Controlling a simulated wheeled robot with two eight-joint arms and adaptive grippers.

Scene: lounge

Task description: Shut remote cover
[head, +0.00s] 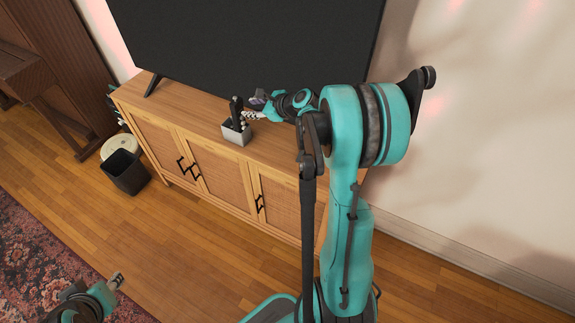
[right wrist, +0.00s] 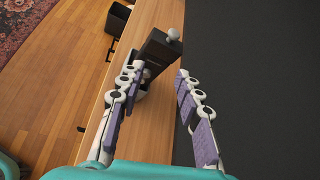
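A small box with pale grey sides (head: 236,134) stands on the wooden cabinet. A dark upright piece (head: 236,109), apparently its cover, rises from it. In the right wrist view, the dark piece (right wrist: 158,52) shows a round pale knob at its top end, just ahead of the fingertips. The box below it is partly hidden by the left-hand finger. My right gripper (head: 250,107) is open, with its fingers well apart and nothing held; it is close to the box's right side. Whether it touches the cover I cannot tell. My left gripper (head: 115,282) is low at the bottom left, far from the box.
A large dark television (head: 250,50) stands on the cabinet (head: 180,105), close behind the box and beside the right-hand finger in the right wrist view. A black bin (head: 125,172) stands on the floor left of the cabinet. The floor in front is clear.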

